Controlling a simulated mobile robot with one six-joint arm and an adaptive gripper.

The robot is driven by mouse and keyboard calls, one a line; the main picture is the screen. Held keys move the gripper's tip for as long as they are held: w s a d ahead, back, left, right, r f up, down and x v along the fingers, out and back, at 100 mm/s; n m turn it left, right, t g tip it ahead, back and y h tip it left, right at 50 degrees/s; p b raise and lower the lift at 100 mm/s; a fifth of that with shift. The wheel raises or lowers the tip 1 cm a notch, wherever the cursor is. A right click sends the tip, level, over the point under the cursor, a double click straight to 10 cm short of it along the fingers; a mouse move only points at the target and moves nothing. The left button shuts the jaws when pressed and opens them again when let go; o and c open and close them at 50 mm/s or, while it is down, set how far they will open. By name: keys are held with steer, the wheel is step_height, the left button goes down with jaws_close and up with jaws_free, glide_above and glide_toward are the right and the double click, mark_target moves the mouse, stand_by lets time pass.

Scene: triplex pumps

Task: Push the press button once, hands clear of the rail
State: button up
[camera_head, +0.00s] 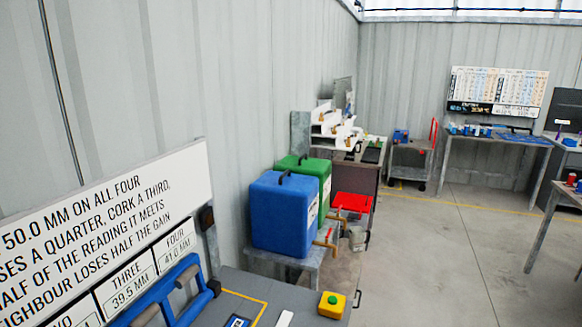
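The press button (333,299) is a round green cap on a small yellow box (325,309). The box sits near the right edge of a grey bench top (258,284) at the bottom of the head view. The cap stands up from the box, with nothing touching it. A blue bar frame (150,298) with grey rollers or grips on it stands at the lower left of the bench; I cannot tell whether it is the rail. My gripper does not show in this view.
A white sign (105,225) with printed text stands behind the bench at left. Beyond the bench, a blue box (280,214) and a green box (325,184) stand on a low stand. Open concrete floor (440,260) lies to the right, with tables along the far wall.

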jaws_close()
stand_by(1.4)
